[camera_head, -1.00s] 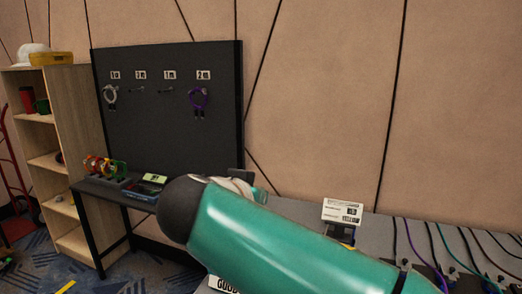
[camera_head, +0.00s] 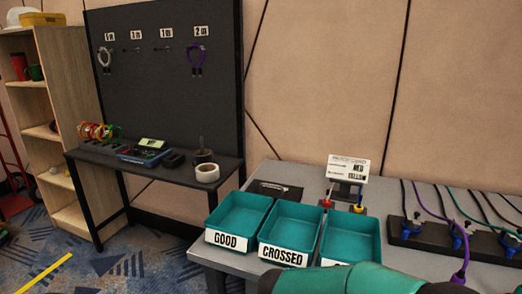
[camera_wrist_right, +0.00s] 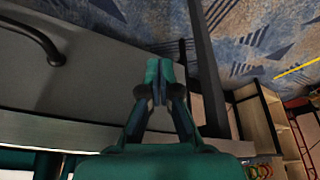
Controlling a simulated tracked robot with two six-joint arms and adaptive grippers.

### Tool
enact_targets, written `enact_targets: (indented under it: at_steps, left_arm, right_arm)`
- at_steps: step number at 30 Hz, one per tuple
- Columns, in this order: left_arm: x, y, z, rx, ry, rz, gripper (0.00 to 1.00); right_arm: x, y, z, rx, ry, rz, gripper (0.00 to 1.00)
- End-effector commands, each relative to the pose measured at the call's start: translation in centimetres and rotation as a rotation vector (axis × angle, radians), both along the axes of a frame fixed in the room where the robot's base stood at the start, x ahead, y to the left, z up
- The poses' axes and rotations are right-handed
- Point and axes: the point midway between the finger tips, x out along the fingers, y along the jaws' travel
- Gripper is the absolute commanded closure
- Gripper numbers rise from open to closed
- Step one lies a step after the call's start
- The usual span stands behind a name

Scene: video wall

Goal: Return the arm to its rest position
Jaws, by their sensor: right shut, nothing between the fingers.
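My right arm (camera_head: 365,279) shows as a teal link at the bottom of the head view, in front of the third teal bin. Its gripper is outside the head view. In the right wrist view my right gripper (camera_wrist_right: 159,70) is shut, with its fingertips together and nothing between them. It points out past a grey surface with the patterned carpet beyond it. My left gripper is not in either view.
Teal bins marked GOOD (camera_head: 239,222) and CROSSED (camera_head: 290,230) stand on the grey table (camera_head: 222,262). A black cable strip (camera_head: 430,238) lies at right. A dark side bench (camera_head: 95,154) holds a tape roll (camera_head: 207,173). A wooden shelf (camera_head: 65,100) stands at left.

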Motion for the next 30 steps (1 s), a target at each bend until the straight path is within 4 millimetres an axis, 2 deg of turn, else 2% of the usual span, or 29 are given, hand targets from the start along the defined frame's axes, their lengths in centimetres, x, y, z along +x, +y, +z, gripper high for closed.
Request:
enact_targets:
  at_steps: [1,3,9,12,18,24,30]
  left_arm:
    - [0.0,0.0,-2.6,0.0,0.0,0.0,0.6]
    - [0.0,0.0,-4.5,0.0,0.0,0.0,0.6]
    - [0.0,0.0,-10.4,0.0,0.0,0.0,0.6]
    - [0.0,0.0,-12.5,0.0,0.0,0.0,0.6]
    - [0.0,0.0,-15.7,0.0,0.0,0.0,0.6]
    - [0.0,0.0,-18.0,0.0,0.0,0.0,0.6]
    - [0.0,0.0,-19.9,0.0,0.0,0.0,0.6]
  right_arm:
    - [-1.4,-0.8,-5.4,0.03,0.062,0.006,1.0]
    - [-3.4,-1.5,-10.5,0.083,0.131,0.013,1.0]
    - [-10.2,-3.9,-24.2,0.255,0.282,-0.033,1.0]
    - [-13.0,-5.0,-28.7,0.318,0.313,-0.081,1.0]
    - [-17.1,-6.9,-34.7,0.375,0.337,-0.171,1.0]
    - [-20.3,-8.6,-38.6,0.386,0.346,-0.245,1.0]
    - [-22.9,-10.1,-41.5,0.375,0.354,-0.303,1.0]
